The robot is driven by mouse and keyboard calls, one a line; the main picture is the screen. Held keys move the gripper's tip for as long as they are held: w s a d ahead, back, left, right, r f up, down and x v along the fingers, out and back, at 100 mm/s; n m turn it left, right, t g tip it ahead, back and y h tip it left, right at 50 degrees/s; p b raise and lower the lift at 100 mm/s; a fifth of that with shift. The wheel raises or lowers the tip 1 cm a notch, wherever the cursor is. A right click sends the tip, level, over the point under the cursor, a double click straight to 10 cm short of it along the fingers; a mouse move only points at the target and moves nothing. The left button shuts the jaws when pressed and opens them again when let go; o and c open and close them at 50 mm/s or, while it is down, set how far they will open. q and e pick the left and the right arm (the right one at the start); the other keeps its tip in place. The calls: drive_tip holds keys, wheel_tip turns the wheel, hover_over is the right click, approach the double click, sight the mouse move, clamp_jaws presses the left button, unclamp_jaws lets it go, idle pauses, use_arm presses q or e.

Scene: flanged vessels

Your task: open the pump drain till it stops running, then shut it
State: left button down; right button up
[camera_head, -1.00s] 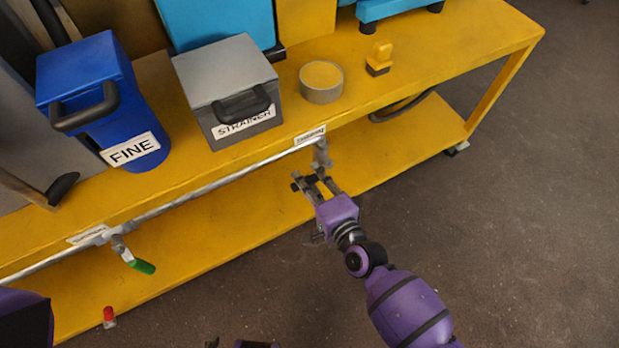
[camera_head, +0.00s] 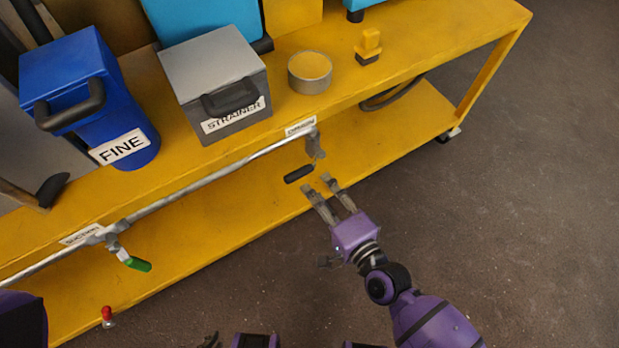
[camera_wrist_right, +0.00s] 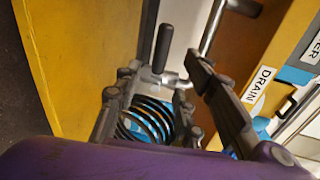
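The pump drain valve (camera_head: 315,146) hangs at the right end of the pipe under the bench edge, by the DRAIN label (camera_head: 300,128). Its black handle (camera_head: 298,174) points left, roughly along the pipe. In the wrist view the handle (camera_wrist_right: 162,47) shows beyond the fingertips, with the grey valve body (camera_wrist_right: 172,78) below it. My right gripper (camera_head: 318,184) is open and empty, just below and to the right of the handle, with a small gap. No running liquid can be made out.
A green-handled valve (camera_head: 138,264) by another label sits left on the pipe. A red-topped item (camera_head: 107,316) is at lower left. The grey STRAINER box (camera_head: 215,85) and blue FINE vessel (camera_head: 95,95) stand on the yellow bench. Open floor (camera_head: 540,210) lies right.

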drive_tip(key=shift+v, duration=1.75)
